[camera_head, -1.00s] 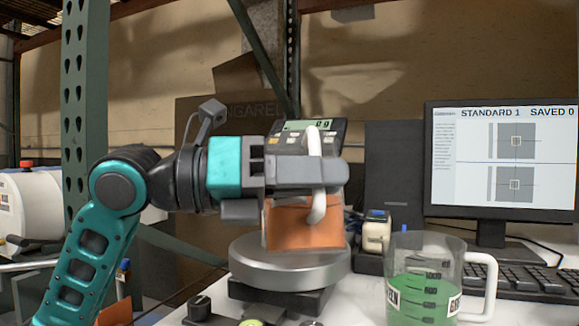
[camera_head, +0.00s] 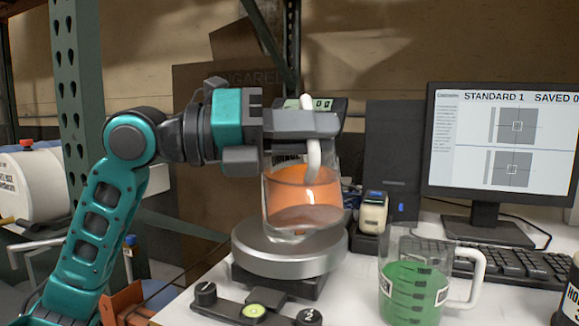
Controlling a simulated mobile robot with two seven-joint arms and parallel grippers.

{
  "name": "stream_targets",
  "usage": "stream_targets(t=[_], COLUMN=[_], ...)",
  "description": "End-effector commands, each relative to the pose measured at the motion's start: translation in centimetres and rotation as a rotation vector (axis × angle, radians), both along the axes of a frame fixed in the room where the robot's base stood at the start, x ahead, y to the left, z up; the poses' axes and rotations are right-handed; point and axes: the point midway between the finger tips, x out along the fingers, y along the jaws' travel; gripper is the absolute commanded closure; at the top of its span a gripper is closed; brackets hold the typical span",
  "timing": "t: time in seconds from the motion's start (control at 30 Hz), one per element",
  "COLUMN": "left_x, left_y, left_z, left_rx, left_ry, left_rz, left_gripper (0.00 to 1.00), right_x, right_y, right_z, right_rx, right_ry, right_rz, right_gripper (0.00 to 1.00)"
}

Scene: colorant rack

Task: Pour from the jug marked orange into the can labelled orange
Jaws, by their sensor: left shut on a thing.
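My left gripper (camera_head: 300,125) is shut on the white handle (camera_head: 313,158) of a clear jug (camera_head: 268,222) holding orange liquid. The jug hangs over the round metal pan of a scale (camera_head: 285,262); its underside shows, and a small gap seems to part it from the pan. Its marking is mostly hidden behind the gripper. I see no can that I can read as labelled orange. My right gripper is not in view.
A clear jug of green liquid (camera_head: 412,292) stands at the front right. Behind are a monitor (camera_head: 502,140), a keyboard (camera_head: 500,262) and a small white device (camera_head: 373,213). A dark labelled container (camera_head: 568,298) is cut off at the right edge. A control bar (camera_head: 255,310) lies in front of the scale.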

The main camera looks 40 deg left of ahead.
Motion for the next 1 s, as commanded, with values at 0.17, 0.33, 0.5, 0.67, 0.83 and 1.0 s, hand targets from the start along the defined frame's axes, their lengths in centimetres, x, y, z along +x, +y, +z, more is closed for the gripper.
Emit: stream_targets(t=[0.17, 0.33, 0.5, 0.67, 0.83, 1.0], left_x=[0.1, 0.2, 0.3, 0.3, 0.4, 0.5], left_y=[0.1, 0.2, 0.3, 0.4, 0.5, 0.5], left_z=[0.4, 0.5, 0.7, 0.8, 0.9, 1.1], left_rx=[-0.014, -0.024, -0.035, -0.044, -0.054, -0.063], left_ry=[0.006, 0.019, 0.029, 0.040, 0.051, 0.061], left_rz=[0.002, 0.001, 0.002, 0.002, 0.002, 0.001], left_gripper=[1.00, 1.00, 1.00, 1.00, 1.00, 1.00], right_x=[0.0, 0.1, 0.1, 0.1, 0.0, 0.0], right_y=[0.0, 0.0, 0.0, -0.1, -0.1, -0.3], right_z=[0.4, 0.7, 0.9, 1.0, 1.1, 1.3], right_rx=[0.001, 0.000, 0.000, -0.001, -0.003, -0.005], right_ry=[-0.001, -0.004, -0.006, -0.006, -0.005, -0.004], right_rz=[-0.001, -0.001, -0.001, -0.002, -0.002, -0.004], right_gripper=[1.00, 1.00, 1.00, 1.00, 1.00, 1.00])
